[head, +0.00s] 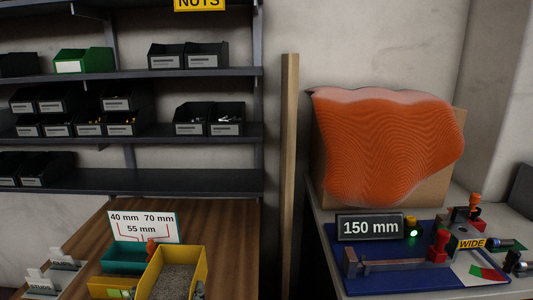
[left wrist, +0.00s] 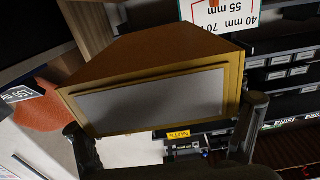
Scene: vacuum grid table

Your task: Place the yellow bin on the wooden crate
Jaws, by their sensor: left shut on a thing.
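The yellow bin (head: 203,262) is at the bottom centre of the head view, with grey grainy contents inside. It also fills the middle of the left wrist view (left wrist: 200,48), with a blank pale label on its near face. My left gripper (left wrist: 163,112) is shut on this bin, one dark finger at each side. In the head view only a small grey part of the gripper shows at the bin's lower right. My right gripper is not in view.
A teal bin (head: 122,257) and a second, lower yellow bin (head: 108,287) stand close on the left, before a size sign (head: 143,227). A wooden post (head: 289,170) rises right of the shelves. The right table holds a blue board (head: 385,280) and an orange wavy sheet (head: 385,145).

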